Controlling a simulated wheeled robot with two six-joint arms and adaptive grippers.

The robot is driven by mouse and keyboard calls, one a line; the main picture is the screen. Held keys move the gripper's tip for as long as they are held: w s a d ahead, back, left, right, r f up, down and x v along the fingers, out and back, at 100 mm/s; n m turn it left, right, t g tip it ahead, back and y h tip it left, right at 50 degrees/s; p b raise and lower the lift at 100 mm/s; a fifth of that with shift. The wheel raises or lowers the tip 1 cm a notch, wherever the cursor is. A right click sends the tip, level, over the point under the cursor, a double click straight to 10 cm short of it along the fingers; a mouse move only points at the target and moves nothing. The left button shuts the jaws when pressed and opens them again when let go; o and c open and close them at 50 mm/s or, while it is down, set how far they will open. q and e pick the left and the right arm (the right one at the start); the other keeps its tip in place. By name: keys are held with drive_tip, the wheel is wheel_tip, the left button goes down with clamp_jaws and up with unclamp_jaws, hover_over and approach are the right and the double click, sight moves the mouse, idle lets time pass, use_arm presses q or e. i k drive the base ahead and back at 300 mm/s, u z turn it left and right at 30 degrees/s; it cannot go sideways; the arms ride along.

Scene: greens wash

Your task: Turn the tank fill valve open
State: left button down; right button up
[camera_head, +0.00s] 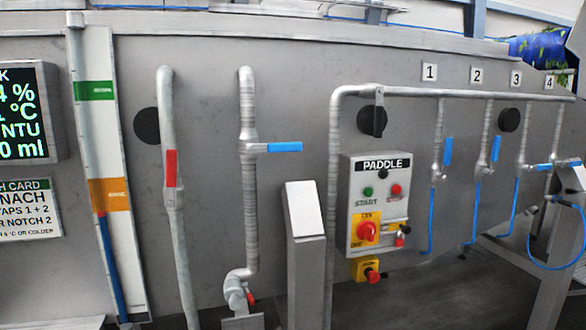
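Neither of my grippers can be made out in the head view. No label marks the tank fill valve. A vertical pipe left of centre has a valve with a blue lever (285,147), which points right, crosswise to the pipe. Another vertical pipe further left carries a red lever (171,168), which lies along that pipe. A small red handle (251,299) shows low at the foot of the blue-lever pipe. I cannot tell from markings which of these is the fill valve.
A grey post (305,240) stands in front of the tank wall. The paddle control box (376,205) is right of it. Numbered taps with blue levers and hoses line the right. A level gauge (108,170) and a display (22,112) are at left.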

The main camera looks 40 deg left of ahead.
sight(171, 155)
drive_tip(key=z, duration=0.75)
drive_tip(key=k, duration=0.4)
drive_tip(key=u, duration=1.2)
